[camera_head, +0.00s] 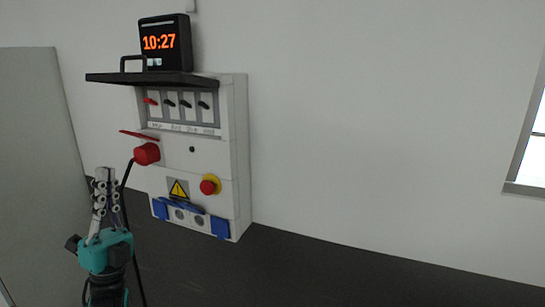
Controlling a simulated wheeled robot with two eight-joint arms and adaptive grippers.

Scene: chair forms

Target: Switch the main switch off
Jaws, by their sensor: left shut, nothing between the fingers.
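A white electrical box (238,140) is mounted on the wall. Its upper window holds a row of several small switches under a raised dark cover (150,79). The leftmost switch has a red lever (151,101); the others, such as the one beside it (170,103), have black levers. The labels below are too small to read surely. My left gripper (104,174) points up, shut and empty, to the left of and below the switches, apart from them in the picture. My right gripper is out of view.
A red plug (147,154) with a black cable (124,182) sits on the box's left. A red button on yellow (209,186) and blue socket covers (220,228) are lower. A clock (166,43) stands on top.

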